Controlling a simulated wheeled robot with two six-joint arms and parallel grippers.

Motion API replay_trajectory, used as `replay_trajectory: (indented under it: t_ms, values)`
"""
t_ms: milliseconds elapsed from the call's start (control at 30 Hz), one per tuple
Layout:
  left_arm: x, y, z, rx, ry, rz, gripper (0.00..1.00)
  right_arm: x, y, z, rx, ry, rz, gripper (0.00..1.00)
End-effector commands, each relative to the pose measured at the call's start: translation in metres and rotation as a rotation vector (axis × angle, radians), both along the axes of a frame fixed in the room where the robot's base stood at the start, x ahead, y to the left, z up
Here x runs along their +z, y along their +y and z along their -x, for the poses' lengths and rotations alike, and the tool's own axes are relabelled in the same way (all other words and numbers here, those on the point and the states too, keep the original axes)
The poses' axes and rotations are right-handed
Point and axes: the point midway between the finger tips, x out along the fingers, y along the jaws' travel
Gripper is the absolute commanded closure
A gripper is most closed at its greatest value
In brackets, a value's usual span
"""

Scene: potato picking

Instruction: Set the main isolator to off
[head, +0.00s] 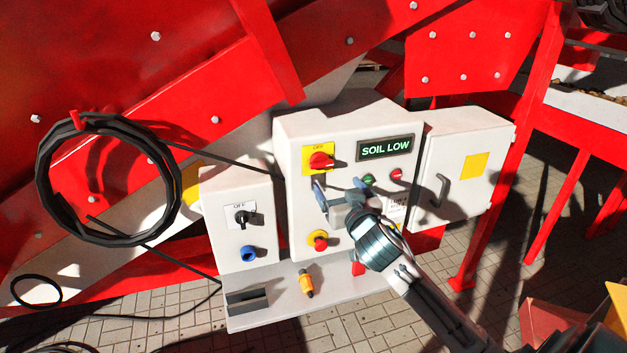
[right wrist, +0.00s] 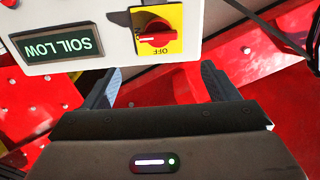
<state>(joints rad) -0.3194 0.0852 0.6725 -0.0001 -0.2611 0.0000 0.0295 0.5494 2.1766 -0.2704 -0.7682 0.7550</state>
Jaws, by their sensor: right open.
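The main isolator is a red rotary knob (head: 320,161) on a yellow plate, at the upper left of the middle white control box (head: 301,213). The knob also shows in the right wrist view (right wrist: 158,33), where the picture is upside down and OFF is printed on the plate. The knob's handle lies crosswise, its white mark pointing to the side rather than towards OFF. My right gripper (head: 339,186) is open and empty in front of the box, its fingers just below the knob in the head view. My left gripper is out of view.
A display (head: 386,148) reads SOIL LOW beside green and red buttons. A red mushroom button (head: 318,241) sits below. A left box has a black switch (head: 243,217) labelled OFF and a blue socket (head: 248,254). A cable coil (head: 52,200) hangs left.

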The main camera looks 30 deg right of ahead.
Motion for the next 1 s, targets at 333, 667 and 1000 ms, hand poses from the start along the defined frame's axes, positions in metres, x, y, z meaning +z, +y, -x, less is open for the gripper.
replay_trajectory:
  t_ms: [333, 667, 1000]
  values:
    - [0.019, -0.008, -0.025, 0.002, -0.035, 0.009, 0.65, 0.003, -0.014, -0.059, -0.002, 0.003, -0.005, 0.19]
    - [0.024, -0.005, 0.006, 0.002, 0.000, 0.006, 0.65, 0.000, -0.023, -0.097, -0.002, 0.006, -0.002, 0.19]
    - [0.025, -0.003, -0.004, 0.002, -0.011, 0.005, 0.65, -0.001, -0.024, -0.100, 0.000, 0.006, -0.001, 0.19]
